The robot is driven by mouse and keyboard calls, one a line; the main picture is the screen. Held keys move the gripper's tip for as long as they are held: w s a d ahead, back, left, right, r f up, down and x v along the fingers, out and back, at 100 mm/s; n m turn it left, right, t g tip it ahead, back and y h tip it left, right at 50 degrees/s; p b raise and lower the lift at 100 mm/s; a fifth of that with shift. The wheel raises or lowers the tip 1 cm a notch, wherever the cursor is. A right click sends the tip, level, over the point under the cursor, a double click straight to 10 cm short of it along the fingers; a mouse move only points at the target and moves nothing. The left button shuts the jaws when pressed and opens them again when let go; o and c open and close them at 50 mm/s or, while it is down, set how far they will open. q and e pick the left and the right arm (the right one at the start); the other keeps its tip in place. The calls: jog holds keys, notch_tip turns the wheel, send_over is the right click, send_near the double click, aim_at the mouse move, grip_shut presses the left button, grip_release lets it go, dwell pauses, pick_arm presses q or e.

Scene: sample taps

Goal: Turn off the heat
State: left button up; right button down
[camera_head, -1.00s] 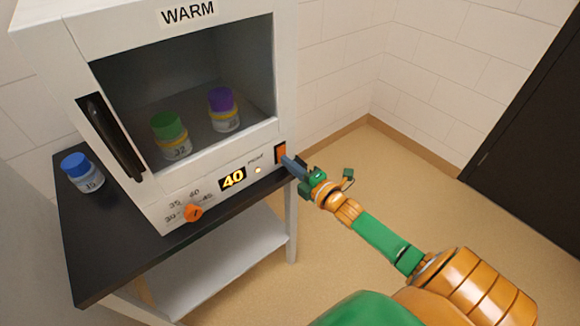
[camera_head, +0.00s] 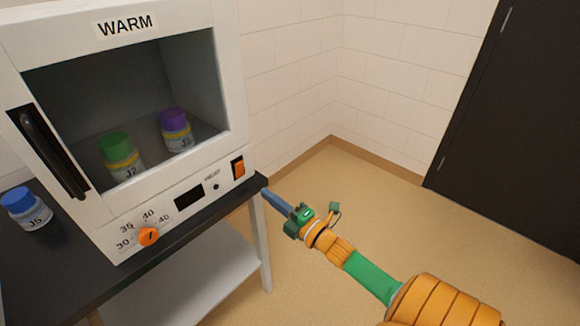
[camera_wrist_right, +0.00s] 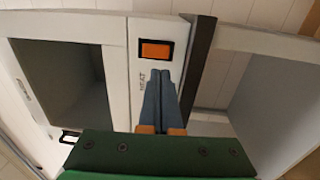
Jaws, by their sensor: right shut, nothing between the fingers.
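The white warming cabinet (camera_head: 180,202) stands on a black-topped table, with a "WARM" label on top. The orange heat switch (camera_head: 239,168) is on the right of its front panel. It also shows in the right wrist view (camera_wrist_right: 156,50), just beyond my fingertips. The display (camera_head: 189,196) is dark, and the small lamp (camera_head: 215,187) beside it is unlit. The orange dial (camera_head: 148,237) is at the lower left, by the temperature marks. My right gripper (camera_head: 266,192) is shut and empty, below and right of the switch, apart from it. My left gripper is out of view.
Inside the cabinet are a green-capped jar (camera_head: 121,157) and a purple-capped jar (camera_head: 175,131). A blue-capped jar (camera_head: 26,209) stands on the black table (camera_head: 62,262) at left. A black door handle (camera_head: 48,150) juts from the cabinet's left. The floor on the right is clear.

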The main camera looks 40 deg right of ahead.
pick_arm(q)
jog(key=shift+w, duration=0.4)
pick_arm(e)
jog(key=s, duration=0.5)
jog(key=shift+s+d+f, duration=0.1)
jog(key=shift+d+f, duration=0.2)
jog(key=shift+f, duration=0.1)
jog(key=s+f+m+g+h+p, duration=0.4)
jog(key=f+m, duration=0.3)
jog(key=f, duration=0.6)
jog(key=s+a+f+m+g+y+p, duration=0.1)
jog(key=s+a+f+m+g, duration=0.35)
jog(key=s+f+g, duration=0.55)
pick_arm(q)
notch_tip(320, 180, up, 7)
jog(key=p, duration=0.1)
jog(key=shift+p, duration=0.4)
pick_arm(e)
jog(key=s+a+f+m+g, duration=0.2)
jog(key=s+a+f, duration=0.1)
jog(key=s, duration=0.5)
jog(key=s+a+f+m+g+y, duration=0.1)
jog(key=s+a+f+m+g, duration=0.1)
jog(key=s, duration=0.6)
notch_tip(320, 180, down, 4)
jog(key=shift+s+a+r+m, duration=0.1)
jog(key=shift+s+a+m, duration=0.15)
jog(key=shift+a+m, duration=0.55)
